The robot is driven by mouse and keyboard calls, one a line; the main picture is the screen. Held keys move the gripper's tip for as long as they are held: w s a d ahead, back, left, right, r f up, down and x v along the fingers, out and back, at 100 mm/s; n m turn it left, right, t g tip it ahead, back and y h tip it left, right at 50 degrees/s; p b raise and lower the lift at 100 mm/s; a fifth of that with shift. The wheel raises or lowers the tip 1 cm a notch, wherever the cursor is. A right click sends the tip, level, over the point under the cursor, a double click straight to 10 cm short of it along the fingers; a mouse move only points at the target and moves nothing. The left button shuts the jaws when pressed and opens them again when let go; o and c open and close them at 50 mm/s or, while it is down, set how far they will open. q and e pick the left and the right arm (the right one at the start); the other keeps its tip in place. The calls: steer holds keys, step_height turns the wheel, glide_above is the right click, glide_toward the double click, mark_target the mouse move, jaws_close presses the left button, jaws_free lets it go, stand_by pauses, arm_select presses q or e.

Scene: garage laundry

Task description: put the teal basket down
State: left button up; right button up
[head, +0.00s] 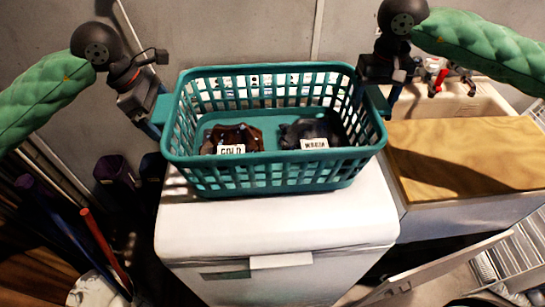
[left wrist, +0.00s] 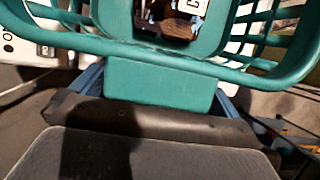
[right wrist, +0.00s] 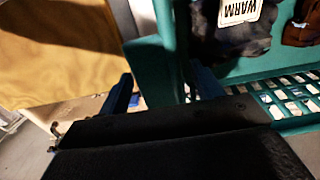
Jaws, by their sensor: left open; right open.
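The teal basket (head: 265,180) stands on the white washing machine (head: 275,225) in the head view. It holds a dark red-brown bundle tagged COLD (head: 232,138) and a dark bundle tagged WARM (head: 312,132). My left gripper (head: 155,127) is at the basket's left end; its open fingers straddle the teal end tab (left wrist: 160,85) in the left wrist view. My right gripper (head: 388,95) is at the right end; its blue fingers are apart around the tab on that side in the right wrist view (right wrist: 150,75). Whether the fingers touch the tabs is hard to tell.
A wooden board (head: 460,155) lies right of the machine, with a sink and red-handled tap (head: 440,78) behind it. A bin with long poles (head: 95,285) stands at lower left. A white rack (head: 510,260) is at lower right. A grey wall is behind.

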arm_select(q)
steer(key=v, duration=1.2)
arm_select(e)
step_height(320, 180, up, 12)
stand_by(0.4)
stand_by(0.4)
